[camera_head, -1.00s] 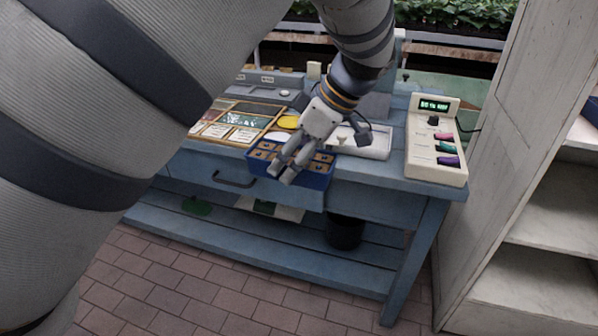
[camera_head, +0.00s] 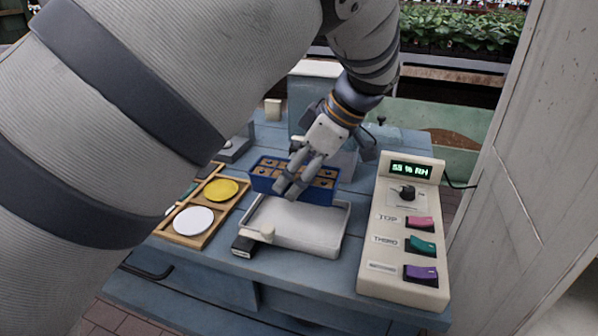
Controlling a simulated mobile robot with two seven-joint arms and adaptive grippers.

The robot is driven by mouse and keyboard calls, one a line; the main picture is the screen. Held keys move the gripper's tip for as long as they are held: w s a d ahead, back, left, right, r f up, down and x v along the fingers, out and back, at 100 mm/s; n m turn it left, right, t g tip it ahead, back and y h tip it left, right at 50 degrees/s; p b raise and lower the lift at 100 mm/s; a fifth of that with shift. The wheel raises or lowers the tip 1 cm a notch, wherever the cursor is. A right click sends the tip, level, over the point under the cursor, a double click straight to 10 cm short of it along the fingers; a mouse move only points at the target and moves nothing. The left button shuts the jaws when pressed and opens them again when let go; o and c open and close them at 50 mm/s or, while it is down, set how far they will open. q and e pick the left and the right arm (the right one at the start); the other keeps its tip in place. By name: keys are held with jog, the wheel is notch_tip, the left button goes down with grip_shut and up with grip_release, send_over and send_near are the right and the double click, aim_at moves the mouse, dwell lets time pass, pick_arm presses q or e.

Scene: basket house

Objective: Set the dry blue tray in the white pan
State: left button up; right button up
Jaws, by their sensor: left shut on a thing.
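The blue tray (camera_head: 322,193) has brown square cells in it. My left gripper (camera_head: 286,190) is shut on the blue tray, with its fingers over the tray's near middle. The white pan (camera_head: 302,222) lies on the blue bench just in front of and below the tray in the picture. The tray covers the pan's far edge from view, and I cannot tell whether the two touch. The visible floor of the pan is bare. My right gripper is not in view.
A wooden frame with a yellow disc (camera_head: 222,189) and a white disc (camera_head: 194,221) lies left of the pan. A small dark block (camera_head: 243,246) sits at the pan's left front corner. A control box (camera_head: 403,240) with a display and coloured switches stands to the right.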

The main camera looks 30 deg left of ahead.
pick_arm(q)
jog(key=shift+s+f, duration=0.1)
jog(key=shift+f, duration=0.1)
jog(key=f+b, duration=0.1)
jog(key=f, duration=0.5)
jog(key=shift+s, duration=0.2)
jog(key=shift+f, duration=0.45)
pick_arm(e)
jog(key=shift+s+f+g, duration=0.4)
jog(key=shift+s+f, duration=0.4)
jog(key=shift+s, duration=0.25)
pick_arm(q)
jog(key=shift+w+d, duration=0.1)
jog(key=shift+d, duration=0.05)
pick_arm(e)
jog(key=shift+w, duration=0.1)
pick_arm(q)
jog(key=shift+f, duration=0.65)
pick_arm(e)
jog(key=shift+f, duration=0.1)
pick_arm(q)
jog(key=o, duration=1.3)
jog(key=shift+o, duration=0.5)
